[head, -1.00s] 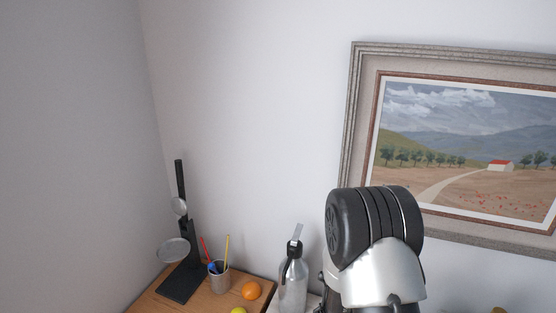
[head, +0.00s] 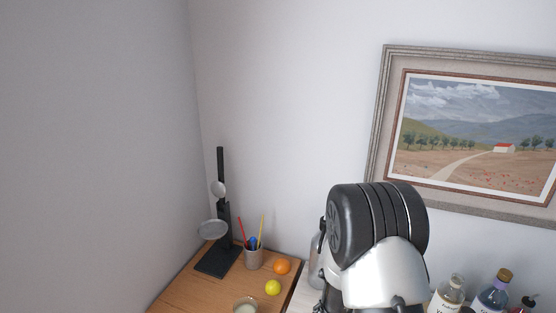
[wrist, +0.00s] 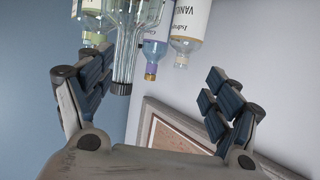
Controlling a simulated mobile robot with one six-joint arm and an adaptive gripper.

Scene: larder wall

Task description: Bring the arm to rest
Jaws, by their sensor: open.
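My gripper (wrist: 158,100) shows in the wrist view with its two fingers spread wide apart. It is open, and nothing is held between the fingers. In the head view a thick black and silver part of my arm stands at the lower middle right, and the gripper itself is not seen there. Beyond the fingers, the wrist view shows several bottles that appear upside down, one with a vanilla label (wrist: 193,22), and a clear glass vessel with a dark end (wrist: 123,60).
A wooden surface at lower left holds a black stand (head: 220,225), a cup of pens (head: 253,259), an orange (head: 281,266) and a lemon (head: 272,287). Bottles (head: 492,291) stand at lower right. A framed painting (head: 470,135) hangs on the wall, and its frame also shows in the wrist view (wrist: 160,113).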

